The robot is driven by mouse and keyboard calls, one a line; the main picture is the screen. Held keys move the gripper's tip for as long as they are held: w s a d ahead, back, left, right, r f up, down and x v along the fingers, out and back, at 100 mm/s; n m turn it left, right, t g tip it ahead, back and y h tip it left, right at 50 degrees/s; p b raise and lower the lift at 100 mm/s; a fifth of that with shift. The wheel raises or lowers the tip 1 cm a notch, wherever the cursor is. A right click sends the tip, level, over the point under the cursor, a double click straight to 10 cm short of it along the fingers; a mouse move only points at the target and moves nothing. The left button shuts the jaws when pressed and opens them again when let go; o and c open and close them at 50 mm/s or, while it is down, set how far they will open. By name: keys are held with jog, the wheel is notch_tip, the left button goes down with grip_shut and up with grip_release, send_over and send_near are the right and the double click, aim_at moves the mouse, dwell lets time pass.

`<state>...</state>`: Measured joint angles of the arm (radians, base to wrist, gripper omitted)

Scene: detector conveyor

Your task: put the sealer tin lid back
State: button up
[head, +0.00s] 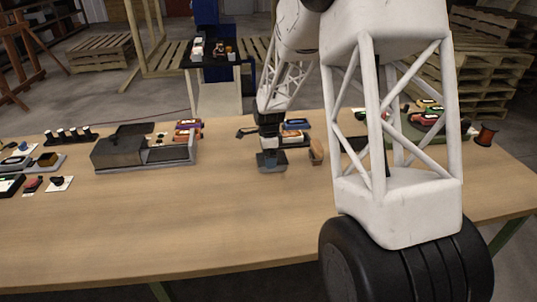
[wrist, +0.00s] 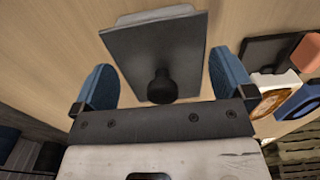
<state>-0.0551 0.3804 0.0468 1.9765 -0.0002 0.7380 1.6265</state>
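A dark grey square lid (wrist: 155,45) with a round black knob (wrist: 162,85) lies below my gripper (wrist: 164,82) in the wrist view. A paler edge shows under the lid's far side; I cannot tell whether this is a tin. My gripper is open. Its two blue fingers are on either side of the knob, with a gap on both sides. In the head view my gripper (head: 269,143) is low over the table, right at a small grey piece (head: 272,162) that looks like the same lid. Contact cannot be told.
A grey box-like machine (head: 145,152) stands to the left on the wooden table (head: 200,225). A tan block (head: 317,152) and a dark tray with a blue item (head: 296,125) are close on the right. A spool (head: 485,134) stands far right. The front of the table is clear.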

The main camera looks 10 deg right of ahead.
notch_tip(320, 180, up, 12)
jog(key=shift+r, duration=0.2)
dwell(0.9)
dwell(0.5)
jog(key=s+d+r+n, duration=0.1)
jog(key=s+r+n, duration=0.25)
jog(key=s, duration=0.45)
jog(key=s+d+r+n+t, duration=0.1)
jog(key=s+r+n, duration=0.25)
jog(key=s, duration=0.45)
jog(key=s+d+r+n, duration=0.15)
jog(key=s+r, duration=0.25)
jog(key=s, duration=0.4)
jog(key=s+d+f+n+t, duration=0.1)
jog(key=s+n, duration=0.8)
jog(key=s, duration=1.4)
jog(key=shift+f+t, duration=0.2)
jog(key=shift+t, duration=0.1)
